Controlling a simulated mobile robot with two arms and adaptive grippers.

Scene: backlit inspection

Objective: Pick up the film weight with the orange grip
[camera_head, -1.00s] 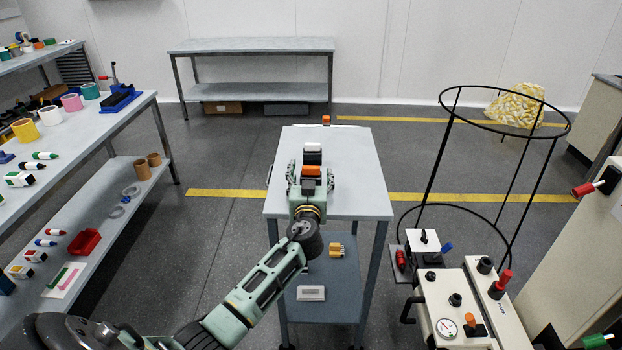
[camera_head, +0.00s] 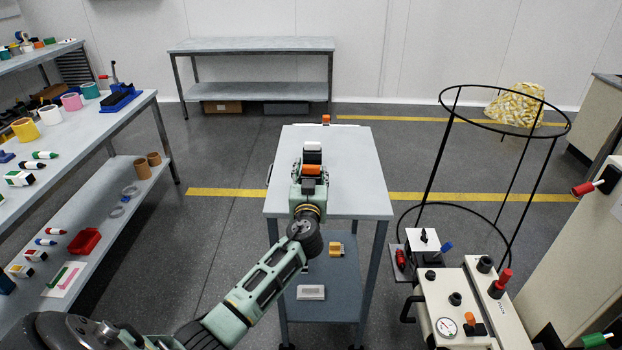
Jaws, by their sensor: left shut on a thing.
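The film weight with the orange grip (camera_head: 311,169) is on the light grey top of the trolley table (camera_head: 355,180). Its orange grip shows between the fingers, and most of its body is hidden by my gripper. My left gripper (camera_head: 310,175) reaches in from the front and is shut on this weight. I cannot tell whether the weight is clear of the tabletop. My right gripper is not in view.
The lower shelf (camera_head: 335,305) holds a white box (camera_head: 310,292) and a yellow-orange item. A workbench (camera_head: 140,105) stands left, a wire hoop stand (camera_head: 440,155) right. Much of the tabletop is bare.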

